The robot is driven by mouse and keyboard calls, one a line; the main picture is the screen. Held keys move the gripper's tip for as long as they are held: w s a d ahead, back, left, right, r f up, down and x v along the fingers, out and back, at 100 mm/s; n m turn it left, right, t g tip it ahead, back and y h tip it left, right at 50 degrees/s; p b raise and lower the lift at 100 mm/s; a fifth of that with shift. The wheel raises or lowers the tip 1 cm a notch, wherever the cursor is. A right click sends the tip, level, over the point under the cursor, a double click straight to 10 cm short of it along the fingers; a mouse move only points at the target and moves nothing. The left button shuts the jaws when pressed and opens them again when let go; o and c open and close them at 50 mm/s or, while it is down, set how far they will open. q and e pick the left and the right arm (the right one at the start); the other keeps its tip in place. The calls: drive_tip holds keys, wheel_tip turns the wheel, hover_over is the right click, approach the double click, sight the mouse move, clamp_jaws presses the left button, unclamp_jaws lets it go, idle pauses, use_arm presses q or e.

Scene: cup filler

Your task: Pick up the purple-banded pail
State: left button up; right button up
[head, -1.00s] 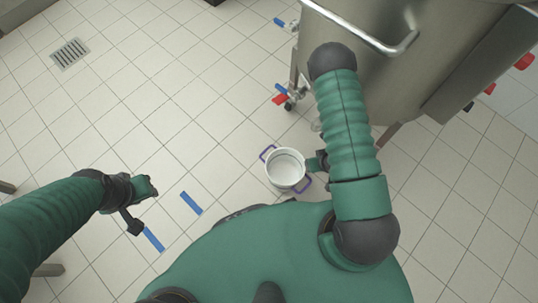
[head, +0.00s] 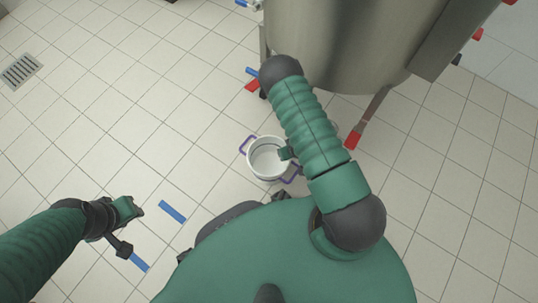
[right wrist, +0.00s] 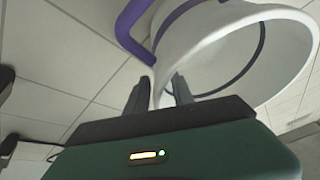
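The white pail (head: 265,163) stands upright on the tiled floor under my right arm, with purple handles on two opposite sides. In the right wrist view its white wall (right wrist: 285,62) fills the upper right, with a dark purple band line and a thick purple handle (right wrist: 130,25). My right gripper (right wrist: 158,92) is at the rim, its two dark fingers apart on either side of the wall. I see no firm contact. In the head view my right gripper (head: 287,153) is over the pail's right rim. My left gripper (head: 132,210) is away at the lower left; its fingers are unclear.
A large steel vat (head: 345,40) on legs stands beyond the pail, with a red-footed leg (head: 354,138) to its right. Blue tape strips (head: 172,211) mark the floor on the left. A floor drain (head: 21,71) lies far left. The floor left of the pail is clear.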

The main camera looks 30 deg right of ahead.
drive_tip(key=shift+r, duration=0.1)
clamp_jaws()
drive_tip(key=shift+w, duration=0.1)
idle(1.2)
